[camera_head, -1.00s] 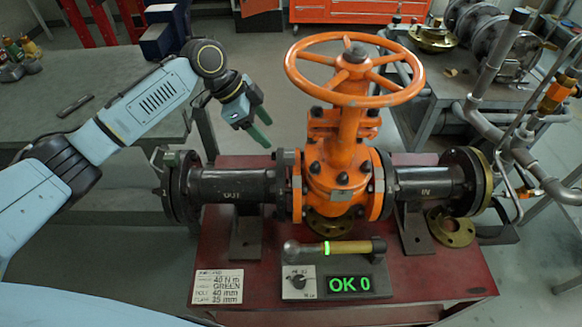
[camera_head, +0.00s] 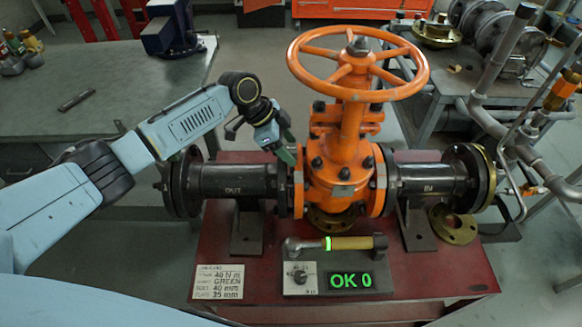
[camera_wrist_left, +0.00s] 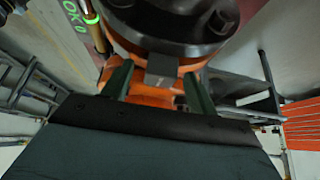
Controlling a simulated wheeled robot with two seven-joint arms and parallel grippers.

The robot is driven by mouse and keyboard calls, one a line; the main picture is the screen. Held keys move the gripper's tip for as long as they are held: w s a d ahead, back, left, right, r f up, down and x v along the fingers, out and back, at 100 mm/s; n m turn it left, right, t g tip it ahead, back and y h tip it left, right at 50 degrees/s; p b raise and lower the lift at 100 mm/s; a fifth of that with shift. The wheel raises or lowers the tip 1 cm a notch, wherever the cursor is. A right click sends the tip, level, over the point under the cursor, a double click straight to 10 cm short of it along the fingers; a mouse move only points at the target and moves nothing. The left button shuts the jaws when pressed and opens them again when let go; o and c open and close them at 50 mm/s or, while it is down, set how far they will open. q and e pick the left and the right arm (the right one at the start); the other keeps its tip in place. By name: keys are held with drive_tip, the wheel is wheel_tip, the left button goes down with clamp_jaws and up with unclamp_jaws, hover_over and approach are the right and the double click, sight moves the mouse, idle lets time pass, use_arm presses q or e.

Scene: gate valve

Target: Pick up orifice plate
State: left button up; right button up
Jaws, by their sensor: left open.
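My left gripper (camera_head: 285,147) is beside the orange gate valve (camera_head: 342,165), at the joint with the black OUT pipe (camera_head: 238,182). In the left wrist view its green fingers (camera_wrist_left: 160,85) are open, with a flat grey tab (camera_wrist_left: 162,67) showing between them. The tab stands at the flange joint and may be the orifice plate's handle; I cannot tell whether the fingers touch it. A brass ring plate with a hole (camera_head: 455,228) lies at the right of the red stand, and another brass ring (camera_head: 329,220) shows under the valve. My right gripper is not in view.
The orange handwheel (camera_head: 357,65) overhangs the valve. A torque wrench (camera_head: 335,243) rests in front, above a display (camera_head: 350,281) reading OK 0. The black IN pipe (camera_head: 430,180) is on the right. A grey workbench (camera_head: 130,95) stands at the left.

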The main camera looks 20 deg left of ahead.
use_arm(q)
clamp_jaws()
drive_tip(key=shift+r, duration=0.1)
idle(0.3)
drive_tip(key=shift+r, duration=0.5)
wheel_tip(320, 180, up, 11)
drive_tip(key=s+d+p, duration=0.1)
drive_tip(key=s+d, duration=0.3)
drive_tip(key=s, duration=1.3)
drive_tip(key=shift+s+d, duration=0.15)
drive_tip(key=shift+s, duration=0.1)
drive_tip(key=shift+w, duration=0.1)
